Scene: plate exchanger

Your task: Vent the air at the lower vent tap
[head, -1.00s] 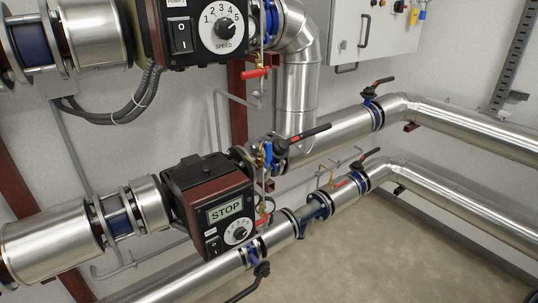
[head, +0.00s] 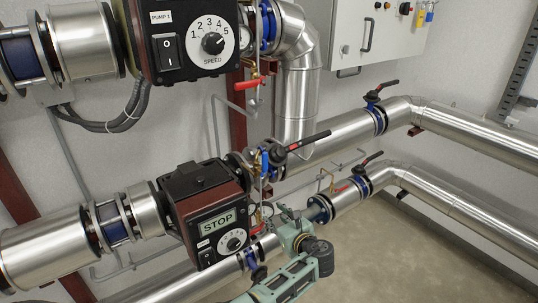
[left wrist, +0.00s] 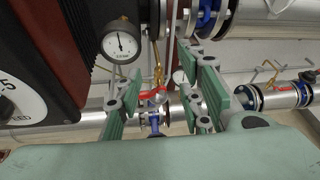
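The lower vent tap has a red lever (head: 257,229), beside the lower pump marked STOP. In the left wrist view its red lever (left wrist: 152,94) shows between my open fingers, with a brass fitting (left wrist: 157,68) above it. My left gripper (head: 288,221) is in front of the lower pipework, just right of the pump and close to the tap. In its own wrist view the left gripper (left wrist: 160,85) has its green-padded fingers spread apart with nothing gripped. I cannot tell whether a finger touches the lever. My right gripper is not in view.
The lower pump (head: 208,215) stands left of the gripper. A pressure gauge (left wrist: 121,42) is close to the left finger. A black-handled valve (head: 303,143) lies above. Another red lever (head: 249,84) is by the upper pump. The floor (head: 430,250) at right is clear.

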